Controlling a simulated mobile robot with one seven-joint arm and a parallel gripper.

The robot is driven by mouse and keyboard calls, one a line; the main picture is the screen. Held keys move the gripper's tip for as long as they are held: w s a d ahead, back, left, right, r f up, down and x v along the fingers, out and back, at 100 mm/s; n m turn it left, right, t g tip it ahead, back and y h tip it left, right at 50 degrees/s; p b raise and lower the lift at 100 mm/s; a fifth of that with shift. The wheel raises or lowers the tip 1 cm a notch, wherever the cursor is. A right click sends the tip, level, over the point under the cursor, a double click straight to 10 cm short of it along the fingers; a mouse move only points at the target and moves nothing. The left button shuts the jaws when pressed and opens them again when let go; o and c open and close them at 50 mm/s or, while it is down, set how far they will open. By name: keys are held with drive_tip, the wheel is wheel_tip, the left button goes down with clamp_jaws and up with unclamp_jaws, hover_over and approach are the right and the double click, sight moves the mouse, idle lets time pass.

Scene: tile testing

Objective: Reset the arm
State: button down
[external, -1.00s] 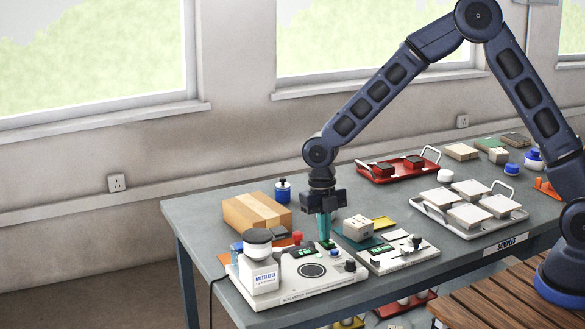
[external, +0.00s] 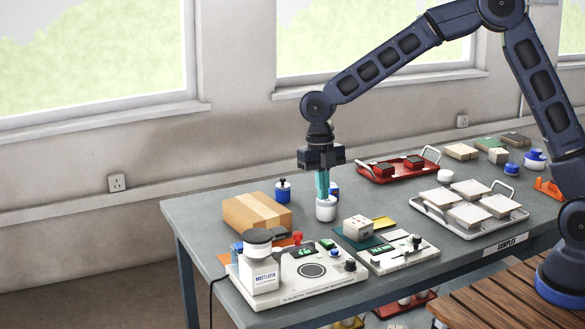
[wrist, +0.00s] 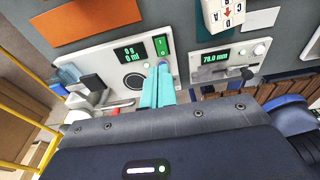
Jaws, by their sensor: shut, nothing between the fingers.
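My gripper (external: 322,184) has teal fingers pressed together, with nothing held between them. It points down above the table (external: 205,225). In the external view the fingertips overlap a white jar behind them; I cannot tell the exact gap. In the wrist view the closed fingers (wrist: 158,82) extend over the white scale panel (wrist: 115,60), which has a green display and a green switch. In the external view the scale (external: 310,278) stands at the table's front left, with a white bottle-like dispenser (external: 261,270) on its left side.
A gauge unit (external: 398,256) sits right of the scale. A cardboard box (external: 257,212) stands at left. A marked white block (external: 357,228), a red tray (external: 375,175) and a tray of pale tiles (external: 430,215) lie to the right. The space above the table is open.

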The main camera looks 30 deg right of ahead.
drive_tip(key=s+d+r+m+t, duration=0.1)
drive_tip(key=s+d+r+m, duration=0.1)
drive_tip(key=d+r+m, duration=0.55)
drive_tip(key=s+d+r+m+t, duration=0.1)
drive_tip(key=d+r+m, duration=0.3)
drive_tip(key=d, duration=0.7)
drive_tip(key=s+d+r+m+t, duration=0.1)
drive_tip(key=s+d+r+m, duration=0.1)
drive_tip(key=d+r+m, duration=0.55)
drive_tip(key=s+d+m+t, duration=0.3)
drive_tip(key=s+d+m, duration=1.4)
drive_tip(key=s+d, duration=0.2)
drive_tip(key=shift+d+f, duration=0.15)
drive_tip(key=shift+d, duration=0.95)
